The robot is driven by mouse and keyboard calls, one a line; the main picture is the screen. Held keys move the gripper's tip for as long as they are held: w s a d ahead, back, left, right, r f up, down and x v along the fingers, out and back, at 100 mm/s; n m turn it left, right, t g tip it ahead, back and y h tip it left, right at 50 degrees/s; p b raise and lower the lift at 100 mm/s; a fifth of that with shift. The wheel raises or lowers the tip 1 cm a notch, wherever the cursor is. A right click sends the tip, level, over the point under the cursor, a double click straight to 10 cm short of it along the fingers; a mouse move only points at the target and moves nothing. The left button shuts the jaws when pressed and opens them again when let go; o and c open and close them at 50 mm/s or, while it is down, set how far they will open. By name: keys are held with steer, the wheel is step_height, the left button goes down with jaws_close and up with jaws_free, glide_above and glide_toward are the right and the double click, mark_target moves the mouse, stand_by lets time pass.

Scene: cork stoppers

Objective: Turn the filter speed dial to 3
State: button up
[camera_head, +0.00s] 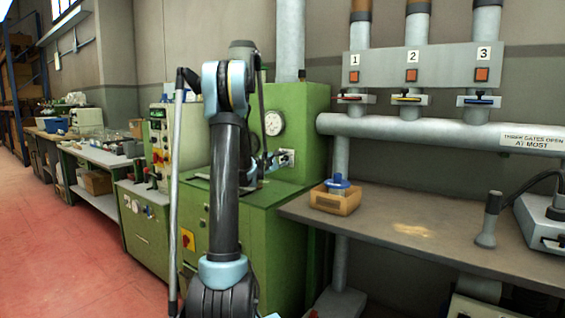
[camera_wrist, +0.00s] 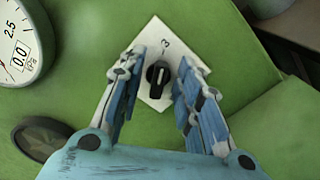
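The filter speed dial (camera_wrist: 157,82) is a black knob on a white plate (camera_wrist: 150,31) fixed to a green housing. The figure 3 shows on the plate above the knob in the wrist view. The knob's narrow end points roughly up toward the 3, but its exact setting is too small to read. My gripper (camera_wrist: 160,60) is open, with one blue-grey finger on each side of the knob and visible gaps between. In the head view my gripper (camera_head: 268,164) is at the housing beside the white dial plate (camera_head: 287,157), partly hiding it.
A round pressure gauge (camera_wrist: 14,40) reading 0.0 is left of the dial. It also shows on the green cabinet (camera_head: 312,118) in the head view. A workbench (camera_head: 390,222) with a small wooden box (camera_head: 335,203) stands to the right, below pipes with three numbered gates.

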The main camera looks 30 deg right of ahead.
steer(key=v, duration=1.1)
steer(key=shift+a, duration=0.4)
